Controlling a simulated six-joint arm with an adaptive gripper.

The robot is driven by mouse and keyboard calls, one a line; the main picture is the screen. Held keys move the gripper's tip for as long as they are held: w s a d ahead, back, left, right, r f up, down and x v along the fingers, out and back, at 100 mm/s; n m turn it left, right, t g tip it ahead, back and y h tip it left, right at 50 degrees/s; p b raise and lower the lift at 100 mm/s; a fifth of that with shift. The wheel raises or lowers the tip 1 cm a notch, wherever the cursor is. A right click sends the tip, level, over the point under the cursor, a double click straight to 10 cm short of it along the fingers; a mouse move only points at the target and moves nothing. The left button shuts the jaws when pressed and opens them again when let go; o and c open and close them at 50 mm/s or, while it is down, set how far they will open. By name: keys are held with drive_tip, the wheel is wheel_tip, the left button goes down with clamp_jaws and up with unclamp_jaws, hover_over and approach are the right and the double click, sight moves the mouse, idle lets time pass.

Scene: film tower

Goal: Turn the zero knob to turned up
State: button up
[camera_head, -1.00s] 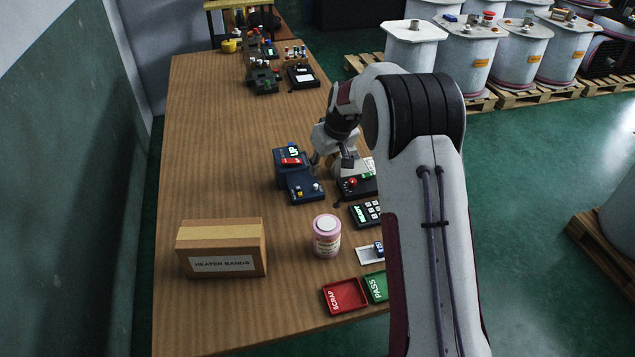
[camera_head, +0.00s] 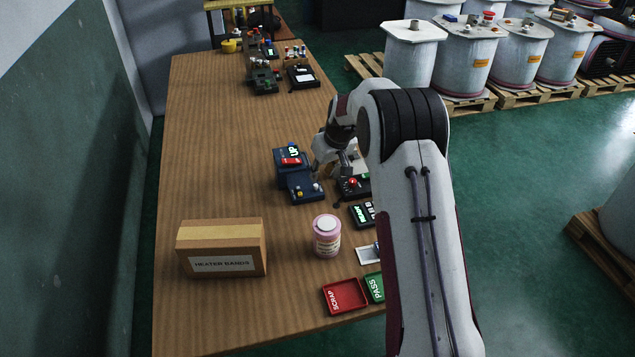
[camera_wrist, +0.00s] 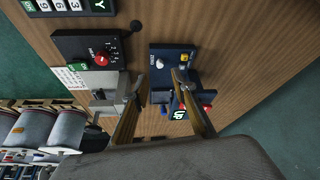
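The blue gauge (camera_head: 305,196) stands on the table, with a raised back part, a lit display, a yellow knob (camera_head: 299,193) and a small silver knob (camera_head: 318,187). In the wrist view the silver knob (camera_wrist: 159,63) sits beside small white lettering, apparently the zero knob; its pointer direction is too small to read. The yellow knob also shows there (camera_wrist: 185,57). My gripper (camera_wrist: 158,82) is open and empty, its fingers spread on either side of the silver knob's line, apparently short of it. In the head view my gripper (camera_head: 331,172) hangs just above the gauge's right side.
A black box with a red knob (camera_wrist: 102,58) stands beside the gauge. A keypad unit (camera_head: 362,214), a pink-labelled jar (camera_head: 327,238), a red scrap tray (camera_head: 345,297), a green pass tray (camera_head: 375,288) and a carton (camera_head: 222,250) are nearer. The table left of the gauge is clear.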

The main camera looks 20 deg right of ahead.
sight(316, 185)
drive_tip(key=shift+x, duration=3.4)
drive_tip(key=shift+c, duration=0.4)
clamp_jaws()
